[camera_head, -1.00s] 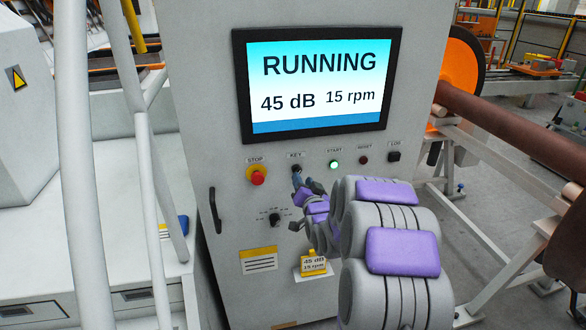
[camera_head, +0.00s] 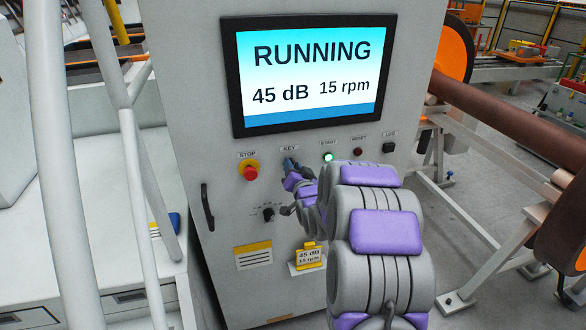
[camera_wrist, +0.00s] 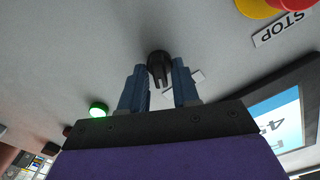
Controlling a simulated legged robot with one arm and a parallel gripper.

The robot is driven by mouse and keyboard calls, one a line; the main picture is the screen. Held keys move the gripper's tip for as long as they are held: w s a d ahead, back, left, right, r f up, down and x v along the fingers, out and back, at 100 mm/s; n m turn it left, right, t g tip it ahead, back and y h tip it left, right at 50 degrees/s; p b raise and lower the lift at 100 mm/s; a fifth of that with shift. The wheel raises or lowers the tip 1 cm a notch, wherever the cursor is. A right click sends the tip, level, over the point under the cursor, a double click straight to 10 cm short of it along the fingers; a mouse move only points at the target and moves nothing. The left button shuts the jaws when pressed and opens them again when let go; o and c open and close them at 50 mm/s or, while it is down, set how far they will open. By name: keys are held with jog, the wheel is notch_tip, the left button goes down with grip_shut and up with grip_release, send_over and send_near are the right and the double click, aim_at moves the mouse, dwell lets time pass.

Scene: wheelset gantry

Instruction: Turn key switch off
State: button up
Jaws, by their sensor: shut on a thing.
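The black key switch (camera_wrist: 160,72) sits on the grey panel in the wrist view, with its grip part between my two blue fingers. My gripper (camera_wrist: 158,64) is shut on it, one finger on each side. In the head view my gripper (camera_head: 289,164) reaches the panel just under the KEY label (camera_head: 289,148), and the fingers cover most of the switch there. The screen (camera_head: 312,75) reads RUNNING, 45 dB and 15 rpm. The START button (camera_head: 328,157) glows green.
The red STOP button (camera_head: 250,173) on its yellow base is close left of my gripper. A dark RESET button (camera_head: 357,152) and the LOG switch (camera_head: 389,148) are to the right. A selector knob (camera_head: 268,213) and a yellow tag (camera_head: 308,256) are below.

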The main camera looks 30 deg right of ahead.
jog(key=shift+f, duration=0.1)
grip_shut()
jog(key=n+b, duration=0.1)
jog(key=n, duration=1)
jog(key=shift+a+n, duration=0.15)
jog(key=shift+n, duration=0.15)
dwell(0.4)
